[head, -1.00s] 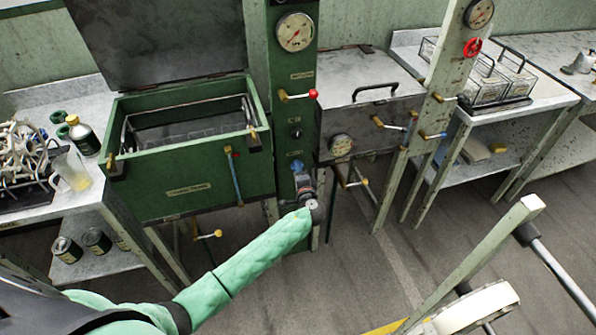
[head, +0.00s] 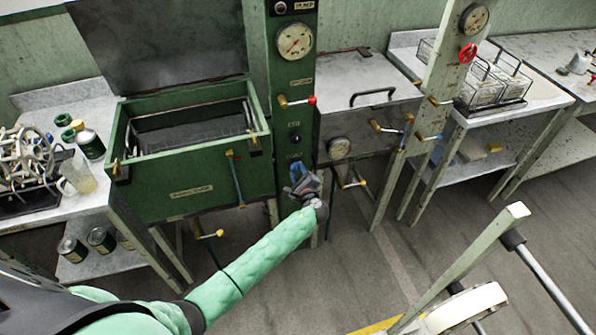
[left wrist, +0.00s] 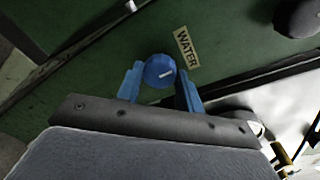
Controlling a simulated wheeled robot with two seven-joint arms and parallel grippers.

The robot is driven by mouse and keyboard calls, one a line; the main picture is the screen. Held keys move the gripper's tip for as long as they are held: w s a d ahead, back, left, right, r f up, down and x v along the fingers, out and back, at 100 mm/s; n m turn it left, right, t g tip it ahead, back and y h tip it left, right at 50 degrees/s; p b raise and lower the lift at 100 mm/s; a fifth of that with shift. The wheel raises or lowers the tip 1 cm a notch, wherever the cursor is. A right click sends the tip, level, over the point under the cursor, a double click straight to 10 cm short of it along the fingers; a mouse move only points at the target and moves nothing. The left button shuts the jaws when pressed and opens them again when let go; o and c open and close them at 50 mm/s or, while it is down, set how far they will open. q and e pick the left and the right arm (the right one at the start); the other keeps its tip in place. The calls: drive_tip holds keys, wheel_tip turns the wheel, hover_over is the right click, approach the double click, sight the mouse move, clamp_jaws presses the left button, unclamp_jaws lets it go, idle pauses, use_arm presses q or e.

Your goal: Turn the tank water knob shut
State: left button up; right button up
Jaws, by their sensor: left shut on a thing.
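In the head view my left gripper (head: 301,180) is at the lower part of the green post (head: 290,120), and the knob is mostly hidden there. My right gripper is not in view.
A green open-lidded tank (head: 190,185) stands left of the post, and a grey lidded basin (head: 365,100) stands right of it. A slanted pale rail (head: 470,260) is at the lower right.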

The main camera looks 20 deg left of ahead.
use_arm(q)
drive_tip(key=shift+d+f+m, duration=0.1)
drive_tip(key=shift+f+m, duration=0.05)
drive_tip(key=shift+m, duration=0.25)
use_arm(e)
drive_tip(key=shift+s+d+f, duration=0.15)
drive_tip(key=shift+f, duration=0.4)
use_arm(q)
drive_tip(key=o, duration=1)
drive_tip(key=shift+s, duration=0.1)
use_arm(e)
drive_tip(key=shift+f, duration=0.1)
use_arm(q)
drive_tip(key=shift+s+d, duration=0.25)
drive_tip(key=b+v, duration=0.2)
drive_tip(key=v, duration=0.5)
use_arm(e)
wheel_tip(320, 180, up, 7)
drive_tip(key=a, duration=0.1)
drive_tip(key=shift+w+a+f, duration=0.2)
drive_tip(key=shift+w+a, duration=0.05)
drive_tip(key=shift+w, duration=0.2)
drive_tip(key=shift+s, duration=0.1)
